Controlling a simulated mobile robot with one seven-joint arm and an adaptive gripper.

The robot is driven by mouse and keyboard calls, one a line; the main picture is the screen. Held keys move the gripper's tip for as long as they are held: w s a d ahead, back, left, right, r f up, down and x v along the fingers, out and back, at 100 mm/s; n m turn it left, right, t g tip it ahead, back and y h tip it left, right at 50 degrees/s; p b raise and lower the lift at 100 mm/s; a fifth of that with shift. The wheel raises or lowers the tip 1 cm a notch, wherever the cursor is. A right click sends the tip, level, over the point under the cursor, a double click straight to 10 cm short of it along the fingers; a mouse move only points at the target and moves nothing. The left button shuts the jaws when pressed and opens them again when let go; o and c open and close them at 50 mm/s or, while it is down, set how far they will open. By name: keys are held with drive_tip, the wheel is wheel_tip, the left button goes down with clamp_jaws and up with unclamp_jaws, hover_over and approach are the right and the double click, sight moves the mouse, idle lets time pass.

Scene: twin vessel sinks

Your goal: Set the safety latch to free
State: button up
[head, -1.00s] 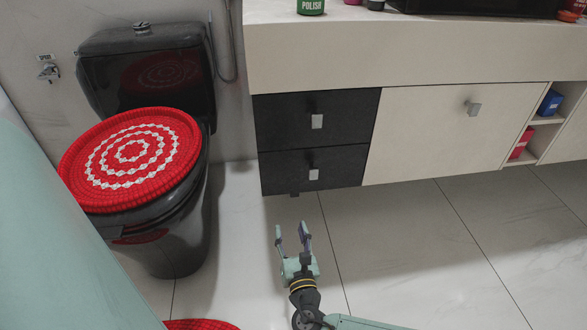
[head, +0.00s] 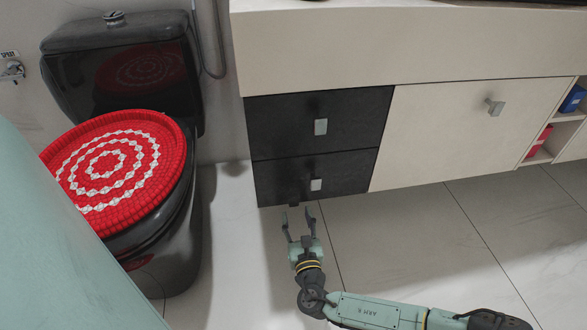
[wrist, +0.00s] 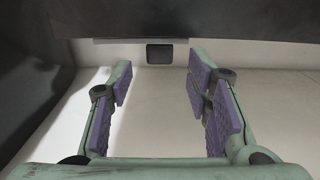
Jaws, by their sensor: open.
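A small dark tab (head: 294,205), which looks like the safety latch, hangs under the bottom edge of the lower black drawer (head: 280,178). In the wrist view the tab is a dark rounded block (wrist: 160,54) beneath a pale strip, ahead of the fingers and between them. Its setting cannot be read. My gripper (head: 298,215) is open and empty, just below and in front of the tab. In the wrist view its purple-padded fingers (wrist: 158,75) stand apart on either side of the tab's line, with no contact visible.
An upper black drawer (head: 340,112) and a pale cabinet door (head: 460,130) have metal knobs. A black toilet (head: 165,245) with a red cover (head: 108,165) stands to the left. Tiled floor (head: 400,240) under the cabinet is open.

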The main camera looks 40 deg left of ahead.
sight(294, 206)
drive_tip(key=b+x, duration=0.1)
drive_tip(key=x, duration=0.4)
drive_tip(key=shift+w+a, duration=0.2)
drive_tip(key=shift+a, duration=0.1)
drive_tip(key=shift+c, duration=0.4)
clamp_jaws()
